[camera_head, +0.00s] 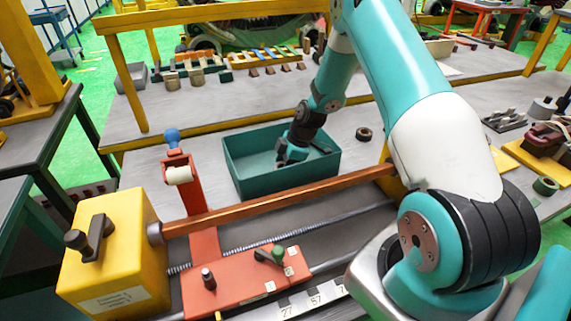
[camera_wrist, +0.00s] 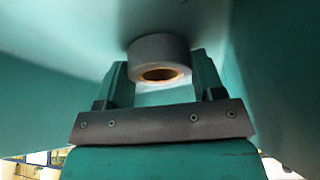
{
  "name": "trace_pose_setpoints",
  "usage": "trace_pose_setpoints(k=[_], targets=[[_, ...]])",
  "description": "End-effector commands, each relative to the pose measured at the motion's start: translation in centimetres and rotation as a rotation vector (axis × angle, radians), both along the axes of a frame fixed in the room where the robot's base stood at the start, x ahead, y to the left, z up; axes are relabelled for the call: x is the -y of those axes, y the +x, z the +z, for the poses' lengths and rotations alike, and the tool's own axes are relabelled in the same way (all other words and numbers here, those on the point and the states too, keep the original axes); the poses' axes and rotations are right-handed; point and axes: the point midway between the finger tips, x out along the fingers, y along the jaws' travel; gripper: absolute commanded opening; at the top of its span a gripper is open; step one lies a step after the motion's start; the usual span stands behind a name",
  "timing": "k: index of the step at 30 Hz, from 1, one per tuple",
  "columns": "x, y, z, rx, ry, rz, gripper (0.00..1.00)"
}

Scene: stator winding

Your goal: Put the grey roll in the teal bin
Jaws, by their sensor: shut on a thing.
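The grey roll (camera_wrist: 158,52) shows in the wrist view, with a brown inner core facing the camera. It sits between the two fingers of my gripper (camera_wrist: 160,82), which are shut on it. Teal walls of the bin surround the roll and fingers in that view. In the head view the teal bin (camera_head: 240,165) is an open rectangular box on the grey table. My gripper (camera_head: 290,152) reaches down inside the bin. The roll cannot be made out in the head view, and I cannot tell whether it touches the bin floor.
A red and yellow winding machine (camera_head: 115,255) with a long copper-coloured bar (camera_head: 275,204) stands in front of the bin. A small dark ring (camera_head: 363,134) lies right of the bin. Blocks (camera_head: 195,72) line the back table.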

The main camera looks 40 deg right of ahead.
Motion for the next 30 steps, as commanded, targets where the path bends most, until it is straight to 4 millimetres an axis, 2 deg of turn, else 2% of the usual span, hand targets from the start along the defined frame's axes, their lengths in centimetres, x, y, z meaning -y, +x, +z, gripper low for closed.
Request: trace_pose_setpoints(k=[11,12,15,25,30], targets=[[0.0,0.0,-0.6,0.001,0.000,0.000,0.38],[0.0,0.0,-0.5,0.001,0.000,0.000,0.69],[0.0,0.0,-0.5,0.001,0.000,0.000,0.88],[0.0,0.0,0.1,0.001,0.000,0.000,0.88],[1.0,-0.4,2.9,0.002,-0.001,-0.003,0.88]])
